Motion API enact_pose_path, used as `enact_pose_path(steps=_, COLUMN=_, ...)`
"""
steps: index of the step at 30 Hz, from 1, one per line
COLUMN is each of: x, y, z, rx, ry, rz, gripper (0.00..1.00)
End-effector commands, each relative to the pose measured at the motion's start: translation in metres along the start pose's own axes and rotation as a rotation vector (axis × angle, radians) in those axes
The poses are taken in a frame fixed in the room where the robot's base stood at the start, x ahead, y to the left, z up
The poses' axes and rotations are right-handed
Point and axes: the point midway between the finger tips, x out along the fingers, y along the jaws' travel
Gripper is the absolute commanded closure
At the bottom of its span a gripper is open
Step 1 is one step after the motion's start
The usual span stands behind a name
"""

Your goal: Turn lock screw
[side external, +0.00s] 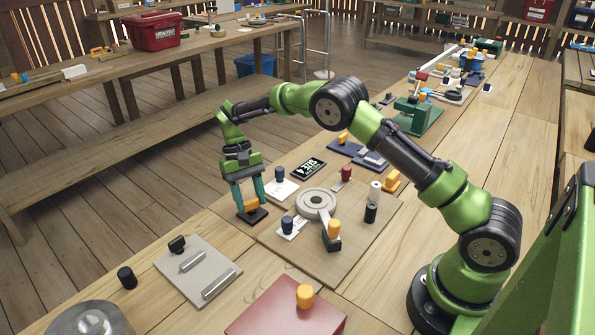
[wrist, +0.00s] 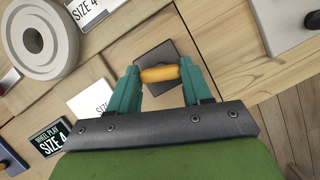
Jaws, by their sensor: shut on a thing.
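An orange knob (side external: 251,205) on a dark square base (side external: 253,216) sits near the left edge of the brown board; it is likely the lock screw, though I see no thread. My gripper (side external: 250,202) points down at it with two teal fingers, one on each side. In the wrist view, the orange knob (wrist: 159,74) lies crosswise between the fingertips of my gripper (wrist: 160,76), which is shut on it. The dark base (wrist: 155,55) shows beneath the knob on the wood. The fingers hide the knob's ends.
A grey ring (side external: 316,204) lies on the brown board (side external: 290,262) with several coloured knobs and "SIZE 4" labels. A grey plate (side external: 206,258) with metal bars lies in front left. A red plate (side external: 262,316) with an orange knob (side external: 304,295) is nearest the camera.

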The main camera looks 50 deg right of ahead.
Motion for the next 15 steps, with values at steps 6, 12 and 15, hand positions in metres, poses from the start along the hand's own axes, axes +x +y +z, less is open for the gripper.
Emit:
enact_pose_path(steps=6, x=-0.0006, y=0.0, z=0.0002, rx=0.004, ry=-0.001, rz=-0.002, gripper=0.31)
enact_pose_path(steps=12, x=-0.0003, y=0.0, z=0.0, rx=0.002, ry=0.0, rz=-0.001, gripper=0.26)
enact_pose_path(steps=15, x=-0.0006, y=0.0, z=-0.0001, rx=0.001, ry=0.0, rz=0.0, gripper=0.26)
